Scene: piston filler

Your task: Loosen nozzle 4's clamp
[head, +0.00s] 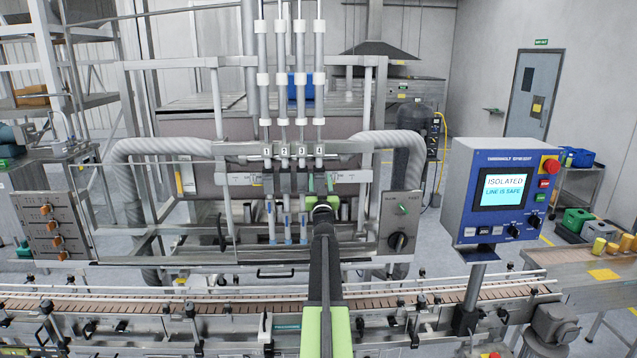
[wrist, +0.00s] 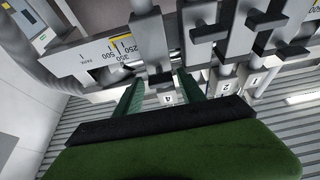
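Nozzle 4 hangs below the number plate 4 (head: 319,150), rightmost of the numbered plates on the filler's crossbar. My gripper (head: 321,184) is raised in front of its lower part and hides most of it. In the wrist view, my gripper's two green fingers (wrist: 160,92) stand apart, with the plate marked 4 (wrist: 168,99) showing between them. A grey block (wrist: 151,42), seemingly nozzle 4's clamp, is just beyond the fingertips. I see nothing gripped, and cannot tell whether the fingers touch the block. The clamp's lever position is unclear.
Neighbouring nozzles (head: 287,225) hang close on the left. In the wrist view, neighbouring blocks with dark handles (wrist: 207,27) are to the right and a scale (wrist: 112,48) to the left. A conveyor (head: 160,300) runs below. The control panel (head: 505,190) reads ISOLATED, LINE IS SAFE.

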